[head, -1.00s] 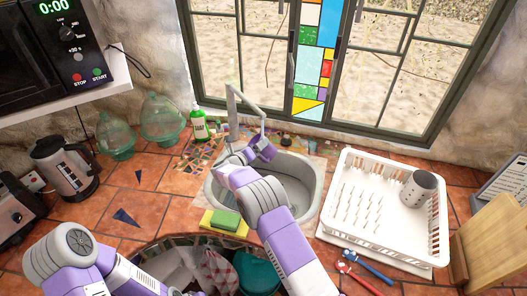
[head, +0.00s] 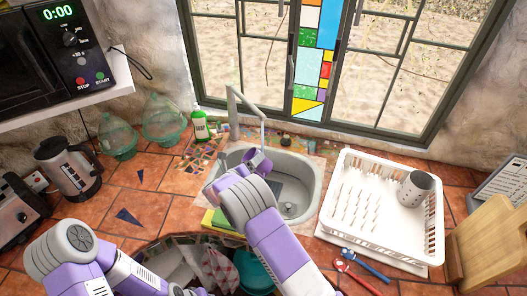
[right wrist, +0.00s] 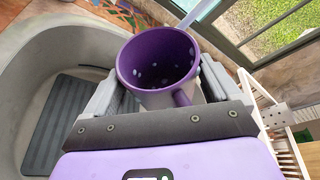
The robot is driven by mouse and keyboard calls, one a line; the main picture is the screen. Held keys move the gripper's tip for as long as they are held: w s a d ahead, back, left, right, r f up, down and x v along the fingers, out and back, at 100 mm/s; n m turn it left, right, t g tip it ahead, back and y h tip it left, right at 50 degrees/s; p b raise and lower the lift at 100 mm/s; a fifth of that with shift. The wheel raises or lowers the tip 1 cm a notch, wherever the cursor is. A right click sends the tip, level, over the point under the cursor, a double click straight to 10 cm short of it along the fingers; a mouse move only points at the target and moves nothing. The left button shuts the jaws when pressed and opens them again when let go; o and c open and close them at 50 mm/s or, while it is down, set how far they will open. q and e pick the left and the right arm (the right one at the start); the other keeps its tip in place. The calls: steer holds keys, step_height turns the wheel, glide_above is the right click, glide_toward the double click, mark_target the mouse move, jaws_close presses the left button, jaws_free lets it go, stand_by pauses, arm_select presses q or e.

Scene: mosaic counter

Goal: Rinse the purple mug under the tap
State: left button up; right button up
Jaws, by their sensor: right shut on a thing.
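The purple mug (head: 259,161) is in my right gripper (head: 247,170), over the left part of the sink and below the tap (head: 236,108). In the right wrist view the mug (right wrist: 158,62) sits between the two grey fingers of the right gripper (right wrist: 160,92). Its mouth faces the camera and pale spots show on its inner wall. A pale streak runs from the tap spout down toward the mug in the head view. My left arm is at the bottom left; its gripper is not in sight.
The grey sink (head: 312,180) has a dark ribbed mat (right wrist: 62,115) in it. A white dish rack (head: 342,215) with a grey cup (head: 415,188) stands on the right. A green soap bottle (head: 200,124) stands behind left. A yellow-green sponge (head: 217,222) is partly hidden by my arm.

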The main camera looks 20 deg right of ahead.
stand_by(0.5)
steer(key=s+a+r+p, duration=0.2)
steer(key=s+r+p, duration=0.1)
steer(key=shift+s+r, duration=0.1)
steer(key=shift+s, duration=0.15)
stand_by(0.5)
